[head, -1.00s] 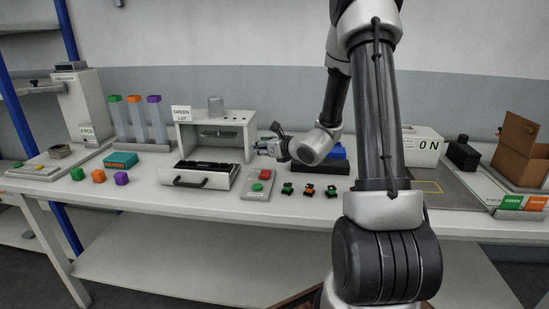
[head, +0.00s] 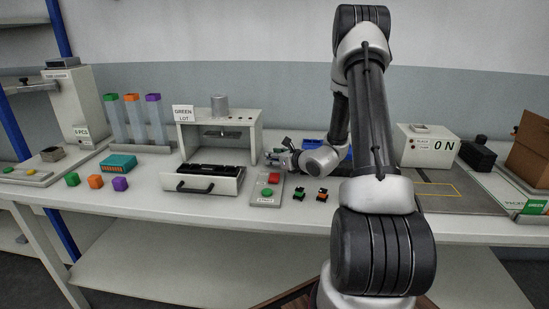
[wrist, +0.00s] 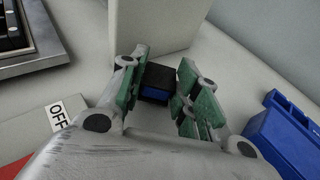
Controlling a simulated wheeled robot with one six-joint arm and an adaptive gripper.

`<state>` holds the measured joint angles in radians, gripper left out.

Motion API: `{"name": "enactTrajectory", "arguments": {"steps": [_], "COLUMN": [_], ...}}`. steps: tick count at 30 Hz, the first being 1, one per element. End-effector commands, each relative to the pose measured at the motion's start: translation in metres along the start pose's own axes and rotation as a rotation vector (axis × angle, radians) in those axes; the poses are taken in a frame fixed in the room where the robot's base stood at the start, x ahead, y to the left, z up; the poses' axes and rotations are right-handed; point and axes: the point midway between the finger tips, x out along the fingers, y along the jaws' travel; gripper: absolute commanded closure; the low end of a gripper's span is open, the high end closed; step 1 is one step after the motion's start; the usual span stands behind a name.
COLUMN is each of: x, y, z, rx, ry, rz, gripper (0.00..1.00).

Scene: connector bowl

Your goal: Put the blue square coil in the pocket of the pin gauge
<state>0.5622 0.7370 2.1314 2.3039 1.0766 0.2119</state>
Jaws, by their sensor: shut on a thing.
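The blue square coil (wrist: 156,93), a small black block with a blue face, sits between the fingers of my gripper in the wrist view. My gripper (wrist: 160,80) is shut on it. In the head view my gripper (head: 273,157) is beside the right side of the grey bench fixture, and the coil is too small to make out. A tall grey device (head: 72,105) at the far left may be the pin gauge; its upper label is too small to read surely. A low base with a square grey block (head: 51,153) lies in front of it. I cannot make out a pocket.
The fixture (head: 250,135) has an open drawer (head: 203,180) in front. A button box (head: 266,190) stands right of the drawer, with small green (head: 299,196) and orange (head: 322,195) coils beyond. A blue bin (wrist: 284,135) is close right of my gripper. Coloured cubes (head: 96,182) lie left.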

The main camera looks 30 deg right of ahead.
Motion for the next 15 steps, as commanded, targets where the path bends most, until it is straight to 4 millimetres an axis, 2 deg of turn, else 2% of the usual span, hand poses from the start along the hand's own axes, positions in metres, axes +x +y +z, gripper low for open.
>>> {"name": "enactTrajectory", "arguments": {"steps": [10,11,14,15], "x": [0.0011,0.0013,0.0012,0.0012], "y": [0.0,-0.0001,-0.0001,0.0], "z": [-0.0031,-0.0036,-0.0031,-0.003], "rx": [0.0,0.0,0.0,0.0], "ry": [0.0,0.0,0.0,0.0], "rz": [0.0,0.0,0.0,0.0], "gripper": [0.96,0.67,0.49,0.47]}}
